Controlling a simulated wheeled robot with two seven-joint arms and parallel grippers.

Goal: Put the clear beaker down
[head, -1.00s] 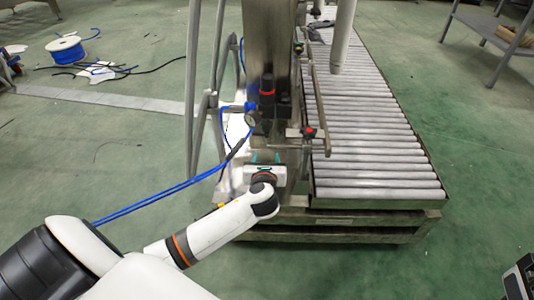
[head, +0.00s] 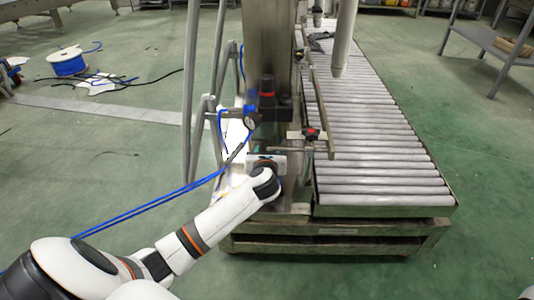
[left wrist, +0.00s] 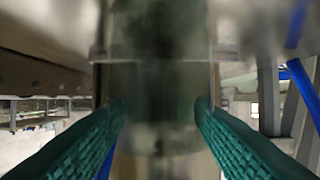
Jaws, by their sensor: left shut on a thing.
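The clear beaker (left wrist: 158,85) fills the middle of the left wrist view, close and blurred, with the background showing through it. My left gripper (left wrist: 160,112) has its two green ridged fingers on either side of the beaker and is shut on it. In the head view my left gripper (head: 266,160) is at the foot of the metal column, left of the roller conveyor. There the beaker cannot be made out. What lies directly under the beaker is hidden. My right gripper is not in view.
The metal column (head: 270,50) with a gauge (head: 249,122) and blue hoses stands just beyond my left gripper. The roller conveyor (head: 370,130) runs away to the right. Grey bars (head: 192,100) stand at left. A blue cable reel (head: 68,62) lies on the open green floor.

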